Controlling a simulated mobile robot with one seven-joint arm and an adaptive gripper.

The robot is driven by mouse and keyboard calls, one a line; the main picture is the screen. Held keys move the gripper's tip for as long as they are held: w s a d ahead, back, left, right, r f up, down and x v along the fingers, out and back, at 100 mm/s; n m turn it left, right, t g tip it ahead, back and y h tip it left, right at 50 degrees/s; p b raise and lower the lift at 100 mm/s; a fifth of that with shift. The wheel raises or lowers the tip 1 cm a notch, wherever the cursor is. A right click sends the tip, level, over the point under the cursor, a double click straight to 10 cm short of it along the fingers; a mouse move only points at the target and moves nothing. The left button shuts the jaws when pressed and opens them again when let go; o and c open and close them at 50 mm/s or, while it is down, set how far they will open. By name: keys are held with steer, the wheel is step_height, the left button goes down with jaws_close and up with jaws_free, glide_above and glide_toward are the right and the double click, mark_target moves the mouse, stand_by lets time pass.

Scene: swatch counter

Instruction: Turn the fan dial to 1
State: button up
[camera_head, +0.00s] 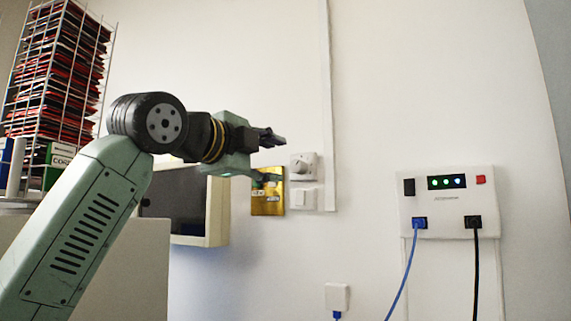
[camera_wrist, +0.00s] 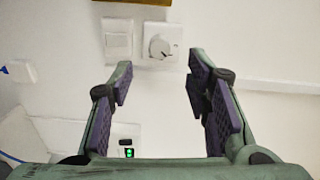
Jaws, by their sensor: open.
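The fan dial (camera_head: 301,166) is a white square plate with a round knob on the wall, just right of my gripper in the head view. In the wrist view the dial (camera_wrist: 160,41) is ahead of the gap between my fingers, with a dark pointer mark on the knob. The numbers are too small to read. My gripper (camera_head: 279,157) is open and empty, pointing toward the wall; its fingers also show in the wrist view (camera_wrist: 160,75). They appear apart from the knob.
A white rocker switch (camera_head: 303,198) sits directly below the dial. A gold plate (camera_head: 268,205) is left of it, partly behind my gripper. A vertical conduit (camera_head: 328,100) runs close to the right. A panel with cables (camera_head: 448,204) is farther right, with bare wall between.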

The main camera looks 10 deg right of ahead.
steer(key=v, duration=0.3)
steer(key=shift+s+a, duration=0.25)
steer(key=shift+s, duration=0.05)
stand_by(0.4)
